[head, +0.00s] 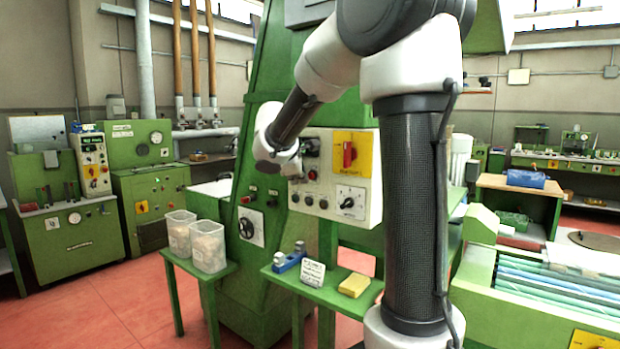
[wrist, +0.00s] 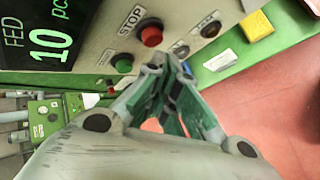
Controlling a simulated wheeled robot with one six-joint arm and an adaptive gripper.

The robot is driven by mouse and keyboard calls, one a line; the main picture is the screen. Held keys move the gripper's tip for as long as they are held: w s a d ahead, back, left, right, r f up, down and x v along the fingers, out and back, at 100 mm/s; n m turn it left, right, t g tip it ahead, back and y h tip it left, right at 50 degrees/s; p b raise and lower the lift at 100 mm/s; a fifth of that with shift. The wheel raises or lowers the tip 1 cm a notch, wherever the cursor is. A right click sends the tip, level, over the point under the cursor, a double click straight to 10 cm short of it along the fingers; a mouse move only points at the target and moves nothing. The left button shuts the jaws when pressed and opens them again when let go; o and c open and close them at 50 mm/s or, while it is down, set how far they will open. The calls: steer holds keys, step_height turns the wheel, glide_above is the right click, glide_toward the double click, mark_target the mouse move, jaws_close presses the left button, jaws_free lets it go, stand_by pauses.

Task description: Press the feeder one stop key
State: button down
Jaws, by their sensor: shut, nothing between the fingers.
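In the wrist view a red round key (wrist: 151,35) sits on a pale panel with the word STOP (wrist: 131,19) printed beside it. A green round key (wrist: 122,64) is to its lower left. A dark display (wrist: 45,35) at the left reads FED 10 in green. My gripper (wrist: 162,68) is shut and empty, with its fingertips just below the red key in the picture. I cannot tell whether they touch the panel. In the head view my wrist (head: 277,140) is in front of the green machine's panel, and hides part of it.
The control box (head: 328,190) also carries a red-on-yellow switch (head: 350,157) and other knobs. Below it a green bench (head: 335,299) bears a yellow block (head: 354,285) and a blue item (head: 289,260). Two clear bins (head: 208,247) stand to the left. Red floor is open at the left.

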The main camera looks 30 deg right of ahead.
steer(key=shift+a, duration=0.1)
steer(key=a, duration=0.1)
steer(key=s+a, duration=0.1)
steer(key=a, duration=0.2)
steer(key=shift+s+a, duration=0.35)
steer(key=shift+s, duration=0.05)
stand_by(0.8)
steer(key=s+f+m+g+y, duration=0.2)
steer(key=s+f+m+g, duration=0.35)
steer(key=s, duration=0.85)
steer(key=s+a+m+t+y, duration=0.1)
steer(key=s+a+m+y, duration=0.1)
steer(key=s, duration=0.6)
steer(key=s+a+f+m+t+y, duration=0.1)
steer(key=s+a+m+t+y, duration=0.1)
steer(key=s, duration=0.7)
steer(key=shift+a+f+m+y, duration=0.2)
steer(key=shift+a+m+y, duration=0.25)
steer(key=shift+m+y, duration=0.25)
